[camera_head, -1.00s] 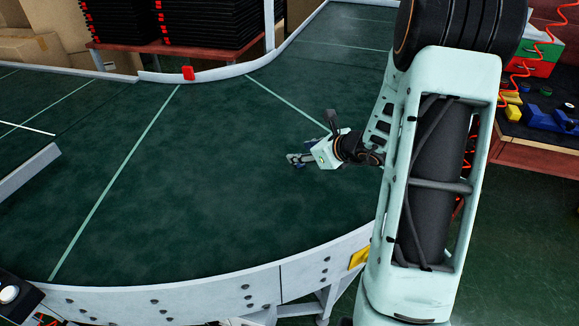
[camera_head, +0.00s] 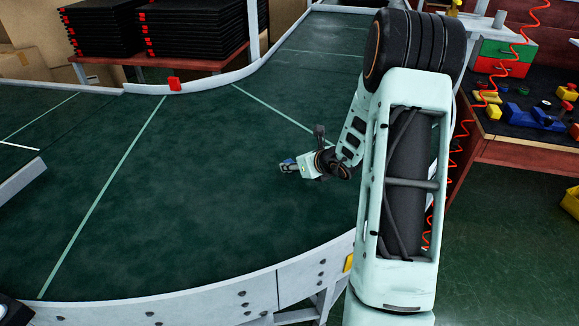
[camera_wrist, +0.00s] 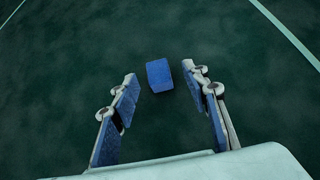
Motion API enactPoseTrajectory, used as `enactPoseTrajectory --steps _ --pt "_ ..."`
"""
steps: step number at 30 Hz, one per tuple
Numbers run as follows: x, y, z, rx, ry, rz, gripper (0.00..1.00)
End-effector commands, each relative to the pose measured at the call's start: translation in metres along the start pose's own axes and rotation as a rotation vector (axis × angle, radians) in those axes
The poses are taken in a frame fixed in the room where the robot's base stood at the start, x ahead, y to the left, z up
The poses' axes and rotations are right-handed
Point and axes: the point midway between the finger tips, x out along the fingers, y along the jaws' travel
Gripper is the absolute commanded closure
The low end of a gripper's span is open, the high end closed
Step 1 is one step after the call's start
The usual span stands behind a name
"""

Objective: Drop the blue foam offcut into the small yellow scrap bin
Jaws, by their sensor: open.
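The blue foam offcut (camera_wrist: 159,75) is a small blue block lying on the dark green conveyor belt (camera_wrist: 70,60). In the wrist view it sits just ahead of and between the fingertips of my gripper (camera_wrist: 160,80), with gaps on both sides. My gripper is open and empty, with blue pads on its fingers. In the head view my gripper (camera_head: 287,166) is low over the curved belt; I cannot pick out the foam there from the blue pads. A yellow bin (camera_head: 571,200), likely the scrap bin, is partly cut off at the right edge.
A wooden workbench (camera_head: 510,153) with colored parts and bins stands at the right. Black stacked trays (camera_head: 195,28) stand behind. Green floor lies open between conveyor and yellow bin.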

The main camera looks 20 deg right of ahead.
Motion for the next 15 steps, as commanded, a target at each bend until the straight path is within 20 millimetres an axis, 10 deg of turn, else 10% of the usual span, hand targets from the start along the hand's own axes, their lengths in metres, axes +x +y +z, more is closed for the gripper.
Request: enactPoseTrajectory --steps 15 --pt "0.036 0.002 0.004 -0.001 -0.001 0.002 0.58"
